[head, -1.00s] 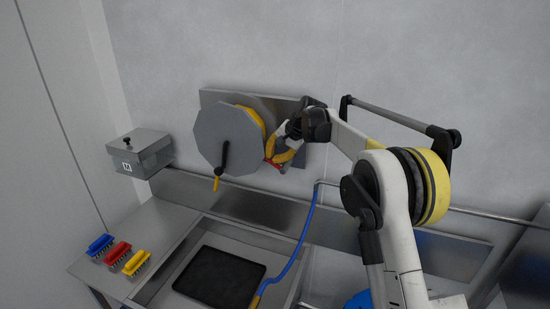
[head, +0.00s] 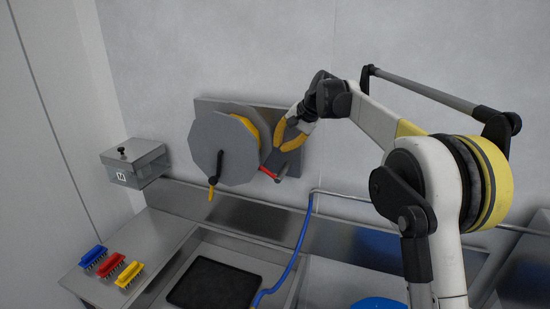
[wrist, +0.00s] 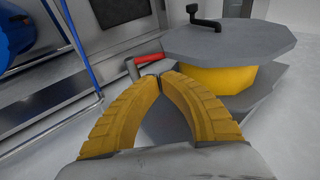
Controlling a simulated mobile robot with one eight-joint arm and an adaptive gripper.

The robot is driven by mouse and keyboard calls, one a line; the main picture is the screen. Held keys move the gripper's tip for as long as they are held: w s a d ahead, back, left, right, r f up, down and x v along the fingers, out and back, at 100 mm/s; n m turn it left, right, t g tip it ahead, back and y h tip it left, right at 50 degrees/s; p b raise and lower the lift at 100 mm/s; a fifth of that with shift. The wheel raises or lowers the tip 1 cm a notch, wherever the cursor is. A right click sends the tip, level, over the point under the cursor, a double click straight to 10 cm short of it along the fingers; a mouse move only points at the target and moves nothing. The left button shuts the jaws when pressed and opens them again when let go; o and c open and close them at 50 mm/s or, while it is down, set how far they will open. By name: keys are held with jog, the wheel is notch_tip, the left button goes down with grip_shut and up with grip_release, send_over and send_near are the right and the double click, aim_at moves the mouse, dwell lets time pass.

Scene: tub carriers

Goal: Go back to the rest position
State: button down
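My gripper (head: 279,148) has yellow ribbed fingers and hangs in the air just right of the hose reel (head: 224,148), in front of its wall plate. In the wrist view the fingertips (wrist: 160,77) meet with nothing visible between them, so it is shut and empty. A red-handled lever (head: 269,174) is just below the fingertips in the head view, and it shows behind them in the wrist view (wrist: 147,62). The fingers look apart from the lever. My arm reaches in from the right, with its elbow at the right side of the head view.
A steel sink unit stands below, with a black tray (head: 214,287) in its basin. Blue, red and yellow brushes (head: 111,266) lie on its left. A steel box (head: 135,163) is on the left wall. A blue hose (head: 296,250) hangs right of the basin. The wall above is bare.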

jog(key=s+d+f+n+h+b, duration=0.1)
jog(key=s+d+f+b, duration=0.25)
jog(key=s+b, duration=0.3)
jog(key=s+d+f+n+t+h+b, duration=0.1)
jog(key=s+d+f+b, duration=0.1)
jog(key=s+f+b, duration=0.45)
jog(key=s+d+f+b, duration=0.2)
jog(key=s+b, duration=0.2)
jog(key=s, duration=0.5)
jog(key=s+d+f+n+h+b, duration=0.1)
jog(key=s+d+f+b, duration=0.2)
jog(key=s+f+b, duration=0.4)
jog(key=s+d+f+n+t+h+b, duration=0.1)
jog(key=s+f+b, duration=0.7)
jog(key=s+f, duration=0.9)
notch_tip(320, 180, down, 5)
jog(key=shift+d+r+n+t+h, duration=0.1)
jog(key=shift+d+n+t+h, duration=0.35)
jog(key=shift+d, duration=0.8)
jog(key=shift+w, duration=0.1)
